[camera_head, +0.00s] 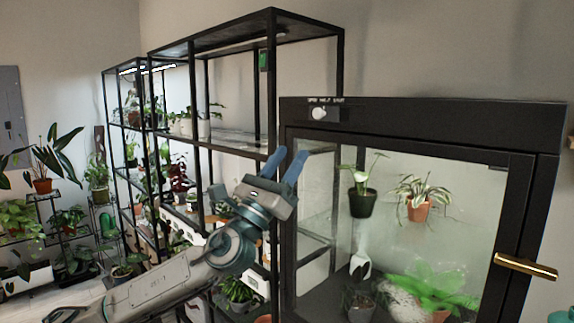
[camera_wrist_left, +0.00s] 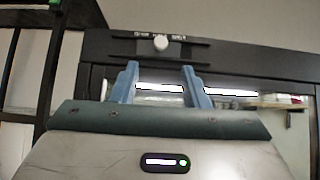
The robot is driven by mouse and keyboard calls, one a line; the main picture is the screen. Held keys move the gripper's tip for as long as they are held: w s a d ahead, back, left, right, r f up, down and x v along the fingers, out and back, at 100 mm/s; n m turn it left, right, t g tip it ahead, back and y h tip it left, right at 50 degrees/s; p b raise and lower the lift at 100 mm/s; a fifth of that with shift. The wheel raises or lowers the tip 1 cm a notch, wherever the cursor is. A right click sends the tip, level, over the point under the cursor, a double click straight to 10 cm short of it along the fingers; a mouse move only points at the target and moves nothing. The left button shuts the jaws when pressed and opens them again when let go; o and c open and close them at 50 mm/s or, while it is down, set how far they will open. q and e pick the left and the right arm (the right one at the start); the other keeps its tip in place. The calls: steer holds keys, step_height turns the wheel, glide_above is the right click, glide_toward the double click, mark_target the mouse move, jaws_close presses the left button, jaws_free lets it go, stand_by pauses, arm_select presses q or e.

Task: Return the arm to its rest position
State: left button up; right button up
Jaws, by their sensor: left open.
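My left arm comes in from the lower left in the head view, and its gripper (camera_head: 285,165) points up in front of the shelf rack, just left of the glass cabinet. The gripper's two blue fingers are apart with nothing between them. In the left wrist view the open gripper (camera_wrist_left: 157,82) also shows empty, with the cabinet's dark top frame and white knob (camera_wrist_left: 160,42) behind it. My right gripper is in neither view.
The black-framed glass cabinet (camera_head: 420,128) fills the right, with a white knob (camera_head: 319,114), a brass handle (camera_head: 526,266) and potted plants inside. A black shelf rack (camera_head: 210,45) with plants stands behind my arm. More plants (camera_head: 42,186) stand at far left.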

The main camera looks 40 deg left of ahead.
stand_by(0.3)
arm_select(q)
step_height(320, 180, down, 36)
steer(key=s+n+g+y, duration=0.2)
steer(key=n+g+y, duration=0.85)
steer(key=n, duration=1.35)
steer(key=s+d+f+n+g+h, duration=0.4)
steer(key=s+d+f+n+g, duration=0.25)
steer(key=s+f, duration=0.5)
steer(key=s+d+f+n+g+h, duration=0.45)
steer(key=s+d+f+g, duration=0.2)
steer(key=s+f, duration=0.5)
step_height(320, 180, down, 30)
steer(key=a+n+g, duration=0.1)
steer(key=a, duration=0.2)
steer(key=s+f+g, duration=0.1)
steer(key=s+f, duration=1.6)
steer(key=f, duration=0.1)
steer(key=shift+s+a+f+y, duration=0.3)
steer(key=shift+s+a+f, duration=0.05)
steer(key=shift+a, duration=0.1)
